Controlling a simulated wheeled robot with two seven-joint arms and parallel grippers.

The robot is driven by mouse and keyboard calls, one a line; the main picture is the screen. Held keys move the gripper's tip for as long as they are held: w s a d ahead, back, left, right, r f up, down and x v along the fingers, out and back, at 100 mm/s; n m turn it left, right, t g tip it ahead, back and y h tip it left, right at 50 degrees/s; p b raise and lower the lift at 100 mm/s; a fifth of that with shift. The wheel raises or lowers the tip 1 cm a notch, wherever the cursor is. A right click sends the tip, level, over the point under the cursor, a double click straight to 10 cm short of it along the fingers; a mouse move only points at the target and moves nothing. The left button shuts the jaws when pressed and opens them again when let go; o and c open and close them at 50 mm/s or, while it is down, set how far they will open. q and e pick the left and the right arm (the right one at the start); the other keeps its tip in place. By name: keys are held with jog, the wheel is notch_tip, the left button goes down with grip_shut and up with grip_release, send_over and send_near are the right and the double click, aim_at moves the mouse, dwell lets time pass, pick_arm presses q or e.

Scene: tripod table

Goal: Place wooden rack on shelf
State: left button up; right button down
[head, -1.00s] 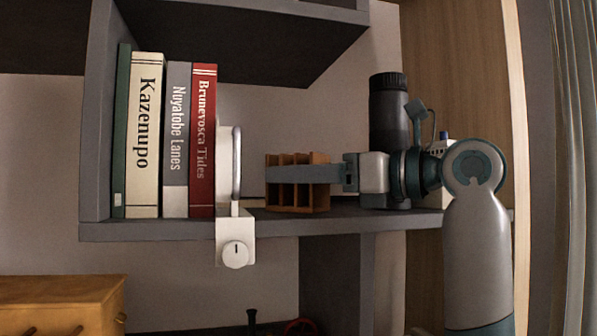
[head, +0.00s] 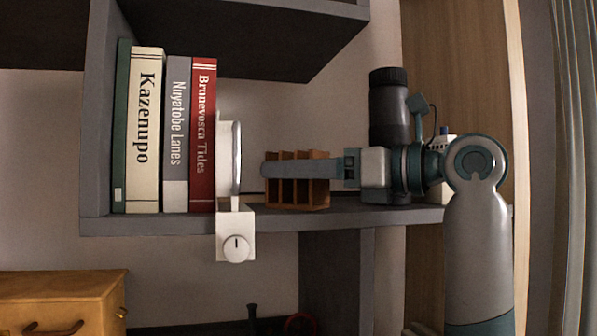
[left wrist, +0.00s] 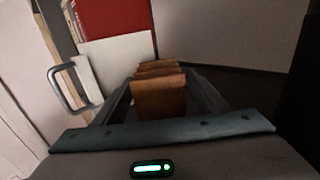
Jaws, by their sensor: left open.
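The wooden rack (head: 298,195) is a small brown block with several compartments. It stands upright on the grey shelf (head: 335,217), right of the books. My left gripper (head: 270,170) reaches over the shelf from the right, its near finger across the front of the rack. In the left wrist view the rack (left wrist: 158,97) sits between the two spread fingers, with a visible gap at least on the right side. The left gripper is open, around the rack but not clamped on it. The rack's middle is partly hidden by the finger in the head view. My right gripper is not in view.
A white clamp-like device with a knob (head: 236,242) grips the shelf edge left of the rack. Several books, with a red one (head: 202,140) nearest, stand at the left. A dark cylinder (head: 389,95) stands behind my gripper. An upper shelf (head: 240,45) hangs overhead.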

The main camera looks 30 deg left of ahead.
pick_arm(q)
jog(key=d+b, duration=0.4)
jog(key=d, duration=0.8)
jog(key=shift+w, duration=0.45)
jog(key=shift+f, duration=0.1)
